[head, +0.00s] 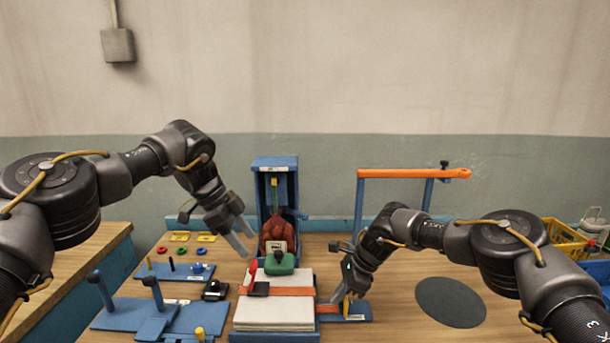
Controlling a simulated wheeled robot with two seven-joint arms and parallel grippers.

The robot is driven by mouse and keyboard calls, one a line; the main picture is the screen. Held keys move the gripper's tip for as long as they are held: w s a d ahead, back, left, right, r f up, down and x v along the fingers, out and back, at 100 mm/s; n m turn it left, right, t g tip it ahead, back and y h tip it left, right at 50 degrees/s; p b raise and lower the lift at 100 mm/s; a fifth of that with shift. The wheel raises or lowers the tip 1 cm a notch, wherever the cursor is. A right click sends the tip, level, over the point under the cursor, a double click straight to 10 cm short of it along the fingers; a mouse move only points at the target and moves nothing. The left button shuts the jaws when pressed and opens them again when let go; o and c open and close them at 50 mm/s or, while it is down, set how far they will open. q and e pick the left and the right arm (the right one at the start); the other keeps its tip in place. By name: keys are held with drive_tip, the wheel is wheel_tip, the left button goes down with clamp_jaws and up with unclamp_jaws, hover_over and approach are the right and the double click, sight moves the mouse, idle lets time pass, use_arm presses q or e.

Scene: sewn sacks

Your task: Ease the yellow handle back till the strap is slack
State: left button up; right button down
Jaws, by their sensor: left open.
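An orange strap (290,291) runs across a white stack (272,313) at the front middle and reaches a small blue plate (357,312) on its right. My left gripper (246,238) is open and empty, above the table beside the blue stand. My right gripper (343,299) points down by the blue plate; its fingertips are small and partly hidden, so its grip is unclear.
A blue stand (262,180) holds a reddish sack (278,230), with a green-topped piece (279,263) before it. An orange bar (400,173) on blue posts stands behind my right arm. Blue fixtures (120,313) lie front left; a dark disc (450,302) lies right.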

drive_tip(key=shift+a+b, duration=0.3)
drive_tip(key=shift+a, duration=0.6)
drive_tip(key=c, duration=2.1)
unclamp_jaws()
drive_tip(key=shift+c, duration=0.2)
drive_tip(key=o, duration=0.7)
drive_tip(key=shift+f, duration=0.1)
drive_tip(key=shift+o, duration=0.2)
drive_tip(key=shift+p+v, duration=1.75)
drive_tip(key=shift+v, duration=1.85)
drive_tip(key=shift+a, duration=0.1)
